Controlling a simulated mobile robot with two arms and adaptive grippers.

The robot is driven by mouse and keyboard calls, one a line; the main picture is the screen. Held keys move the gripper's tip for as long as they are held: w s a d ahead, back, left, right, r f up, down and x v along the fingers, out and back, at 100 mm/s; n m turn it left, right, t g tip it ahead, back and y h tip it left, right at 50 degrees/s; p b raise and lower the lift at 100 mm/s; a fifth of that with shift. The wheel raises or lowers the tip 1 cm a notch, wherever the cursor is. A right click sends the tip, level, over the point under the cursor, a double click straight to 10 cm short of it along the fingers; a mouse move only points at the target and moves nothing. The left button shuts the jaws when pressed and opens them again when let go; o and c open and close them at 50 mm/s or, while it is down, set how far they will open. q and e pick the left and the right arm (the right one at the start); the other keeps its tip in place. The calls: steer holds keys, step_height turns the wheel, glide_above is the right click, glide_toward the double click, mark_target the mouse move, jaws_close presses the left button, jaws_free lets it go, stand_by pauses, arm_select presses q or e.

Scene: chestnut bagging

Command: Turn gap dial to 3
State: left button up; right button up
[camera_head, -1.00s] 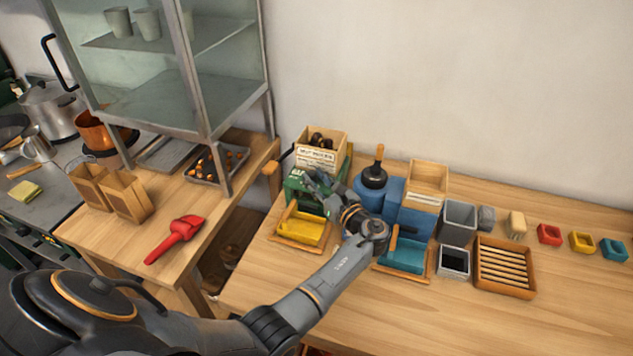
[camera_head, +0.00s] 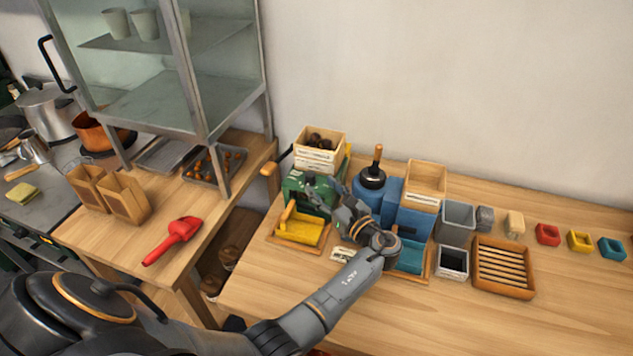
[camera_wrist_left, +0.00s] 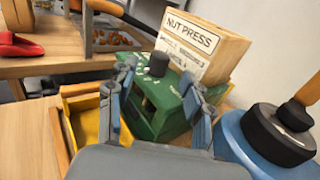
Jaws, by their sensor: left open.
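The green nut press (camera_head: 306,190) stands on the right-hand table, partly hidden behind my left gripper in the head view. In the left wrist view the green press body (camera_wrist_left: 163,119) carries a black round dial (camera_wrist_left: 158,64) on its top, below a wooden box labelled "NUT PRESS" (camera_wrist_left: 190,42). The number the dial points to is too small to read. My left gripper (camera_head: 322,188) is open at the front of the press. In the wrist view its two fingers (camera_wrist_left: 163,100) stand apart on either side of the green body, with the dial beyond them. My right gripper is not in view.
A yellow tray (camera_head: 300,228) sits before the press. A blue machine (camera_head: 371,190) with a black knob and a teal tray (camera_head: 411,257) stand to the right. A slatted wooden tray (camera_head: 505,265) lies farther right. The table front is clear.

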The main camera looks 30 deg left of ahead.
arm_select(q)
steer(key=shift+v, duration=1.75)
steer(key=shift+r, duration=0.1)
